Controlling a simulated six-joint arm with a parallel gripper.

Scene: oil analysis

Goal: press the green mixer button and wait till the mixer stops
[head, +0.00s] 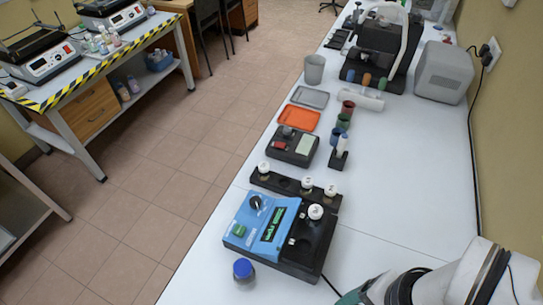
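A blue and black device (262,225) stands on the near part of the white bench. It has a green button (239,230) at its left, a black knob (256,202) and a lit green display (274,224). A white-capped vial (315,212) stands in its black right part. I cannot tell whether anything in it is moving. Part of my arm shows at the bottom right corner, to the right of the device and apart from it. My gripper is out of view below the frame edge.
A blue-capped bottle (243,271) stands just in front of the device. Behind it are a black rack (282,185) with white-capped vials, a small black box (292,145), an orange tray (299,117) and a grey tray (310,97). A wall (510,150) bounds the bench at right.

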